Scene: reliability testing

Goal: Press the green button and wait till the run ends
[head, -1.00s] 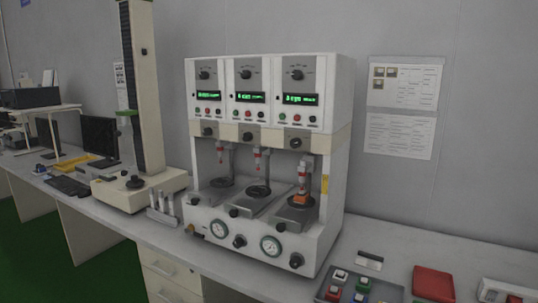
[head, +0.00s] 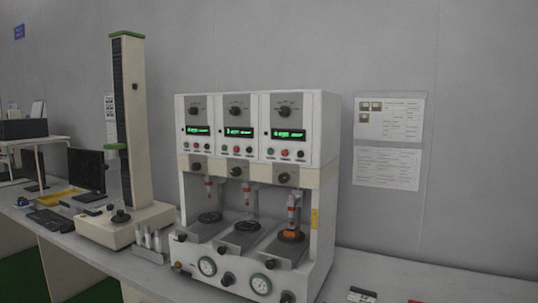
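The white test machine (head: 325,150) stands on the bench with three side-by-side stations. Each station has a control panel with a knob, a lit green display and a row of small buttons. On the right panel, the green button (head: 270,152) is left of a red button (head: 285,153), below the display (head: 289,134). The middle and left panels have similar rows. An orange piece (head: 291,236) sits under the plunger (head: 291,208) of the right station. The other two stations show no such piece. The display digits are too small to read. Neither of my grippers is in view.
A tall column tester (head: 128,100) stands on the bench left of the machine, with small cylinders (head: 150,240) between them. A monitor (head: 87,170) and keyboard (head: 50,221) are further left. Papers (head: 388,142) hang on the wall at right. Small items at the bottom right are cut off.

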